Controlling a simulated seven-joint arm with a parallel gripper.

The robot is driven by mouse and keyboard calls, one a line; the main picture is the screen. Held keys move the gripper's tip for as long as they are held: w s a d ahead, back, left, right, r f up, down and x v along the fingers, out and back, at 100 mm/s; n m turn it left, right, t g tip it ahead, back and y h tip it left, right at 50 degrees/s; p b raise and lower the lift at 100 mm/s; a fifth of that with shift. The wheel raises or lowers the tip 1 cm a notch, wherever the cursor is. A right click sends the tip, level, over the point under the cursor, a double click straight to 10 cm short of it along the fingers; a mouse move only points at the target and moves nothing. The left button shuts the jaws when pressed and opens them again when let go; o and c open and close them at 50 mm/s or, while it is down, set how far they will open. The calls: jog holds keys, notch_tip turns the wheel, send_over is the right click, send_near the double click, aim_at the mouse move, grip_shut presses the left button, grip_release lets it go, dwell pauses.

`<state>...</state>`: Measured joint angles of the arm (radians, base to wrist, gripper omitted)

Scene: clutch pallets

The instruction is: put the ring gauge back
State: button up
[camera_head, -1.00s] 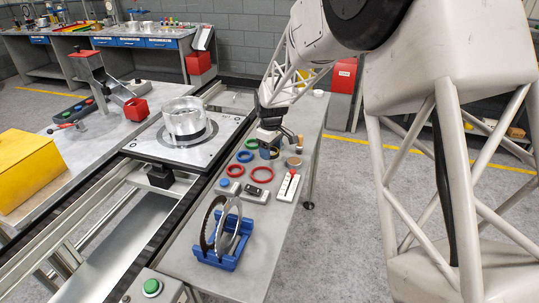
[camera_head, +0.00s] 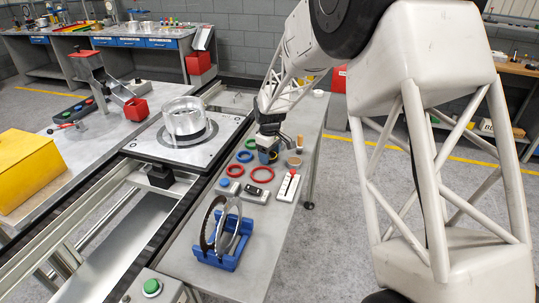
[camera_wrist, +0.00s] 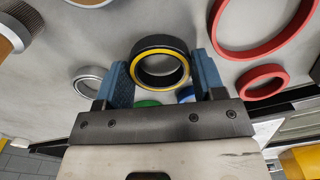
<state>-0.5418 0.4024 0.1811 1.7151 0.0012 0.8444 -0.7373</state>
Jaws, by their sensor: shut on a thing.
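The ring gauge, a short black ring with a yellow rim (camera_wrist: 160,43), is between the two blue finger pads of my gripper (camera_wrist: 162,76) in the wrist view. My gripper is shut on it, one pad on either side. In the head view my gripper (camera_head: 268,151) points down over the far part of the grey bench, and the ring shows only as a small dark shape at its tip. I cannot tell how far the ring is above the bench top.
Near my gripper on the bench (camera_head: 190,262) lie a green ring (camera_head: 251,144), a blue ring (camera_head: 245,157) and two red rings (camera_head: 262,174). A brown-topped round piece (camera_head: 294,162) is to the right. A blue stand (camera_head: 218,259) holds upright discs at the near end.

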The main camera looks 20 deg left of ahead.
jog(key=shift+f, duration=0.2)
jog(key=shift+f, duration=0.15)
jog(key=o, duration=0.8)
jog(key=shift+o, duration=0.2)
notch_tip(320, 180, up, 12)
dwell(0.4)
dwell(0.7)
